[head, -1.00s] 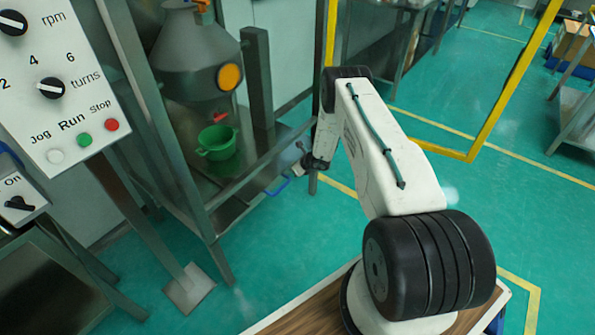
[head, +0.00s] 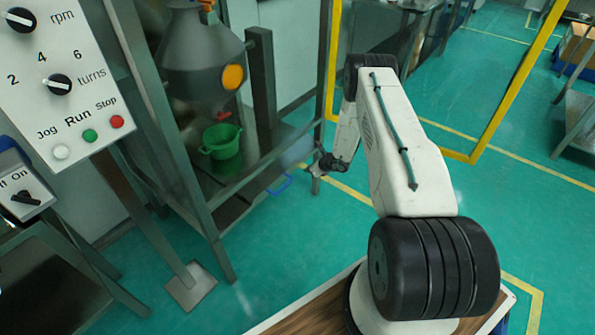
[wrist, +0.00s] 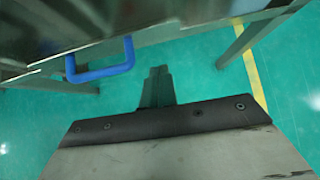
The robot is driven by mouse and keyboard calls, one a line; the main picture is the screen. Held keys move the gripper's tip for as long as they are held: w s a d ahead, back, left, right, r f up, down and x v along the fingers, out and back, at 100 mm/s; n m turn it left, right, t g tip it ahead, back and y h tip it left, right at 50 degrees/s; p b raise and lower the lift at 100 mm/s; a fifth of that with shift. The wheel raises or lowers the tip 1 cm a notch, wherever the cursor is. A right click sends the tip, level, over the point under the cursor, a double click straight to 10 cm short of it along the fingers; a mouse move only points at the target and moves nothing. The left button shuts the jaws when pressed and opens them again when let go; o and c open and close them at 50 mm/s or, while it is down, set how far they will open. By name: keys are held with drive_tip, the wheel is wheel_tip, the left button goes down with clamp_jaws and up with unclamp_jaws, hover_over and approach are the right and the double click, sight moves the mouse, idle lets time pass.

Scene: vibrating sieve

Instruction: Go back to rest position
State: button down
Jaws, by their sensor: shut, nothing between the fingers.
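My gripper (head: 316,170) is at the end of my bent arm, to the right of the sieve's steel stand in the head view. In the wrist view my gripper (wrist: 157,74) has its fingers together with nothing between them, over the green floor. The sieve (head: 200,65) is a grey vessel with an orange round port. A green bowl (head: 220,143) stands on the shelf below it, apart from my gripper.
A blue handle (wrist: 100,68) sticks out from the stand's edge, close to the gripper; it also shows in the head view (head: 279,185). A control panel (head: 62,80) stands at left. A yellow frame (head: 480,145) stands behind my arm.

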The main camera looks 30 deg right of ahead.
drive_tip(key=a+v, duration=0.1)
drive_tip(key=v, duration=0.5)
drive_tip(key=shift+s, duration=0.3)
drive_tip(key=shift+a+r, duration=0.1)
drive_tip(key=shift+r, duration=0.05)
